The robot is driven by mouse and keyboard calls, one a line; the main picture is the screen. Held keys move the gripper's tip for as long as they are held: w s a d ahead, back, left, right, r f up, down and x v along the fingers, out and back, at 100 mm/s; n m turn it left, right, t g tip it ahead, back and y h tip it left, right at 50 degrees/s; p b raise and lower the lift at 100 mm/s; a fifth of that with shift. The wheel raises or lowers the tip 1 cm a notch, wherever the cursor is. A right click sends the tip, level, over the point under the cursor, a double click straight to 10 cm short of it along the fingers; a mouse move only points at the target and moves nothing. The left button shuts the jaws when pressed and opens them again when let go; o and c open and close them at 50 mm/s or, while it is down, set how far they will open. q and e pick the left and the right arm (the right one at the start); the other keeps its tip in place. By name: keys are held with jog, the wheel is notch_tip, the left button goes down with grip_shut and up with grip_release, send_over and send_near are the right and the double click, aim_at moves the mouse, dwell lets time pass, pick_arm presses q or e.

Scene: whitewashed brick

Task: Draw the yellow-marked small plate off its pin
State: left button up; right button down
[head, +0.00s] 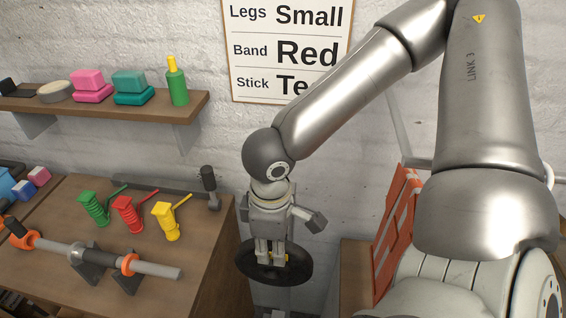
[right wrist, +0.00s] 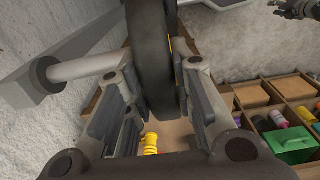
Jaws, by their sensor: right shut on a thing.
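A grey horizontal pin (right wrist: 90,65) runs from a grey post toward the plate. A finger link hides its end, so I cannot tell whether the plate is still on it. A dark gripper-like part (right wrist: 297,9), perhaps my left gripper, is cut off at top right.
A wooden bench (head: 215,245) at left carries green, red and yellow clamp-like items (head: 130,214) and a bar (head: 150,268) on stands. A wall shelf (head: 130,108) is above it. A red panel (head: 394,230) stands right of the plate. A divided crate (right wrist: 275,105) holds bottles.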

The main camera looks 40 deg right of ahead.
jog(key=shift+s+a+b, duration=0.4)
jog(key=shift+s+a, duration=0.35)
jog(key=shift+a, duration=0.25)
jog(key=shift+s+a, duration=0.1)
jog(key=shift+a, duration=0.05)
jog(key=shift+s+a+r+b, duration=0.1)
jog(key=shift+s+a+b, duration=0.25)
jog(key=shift+s+a, duration=0.25)
jog(key=shift+w, duration=0.1)
dwell(0.3)
notch_tip(320, 180, up, 5)
jog(key=p, duration=0.5)
dwell(0.4)
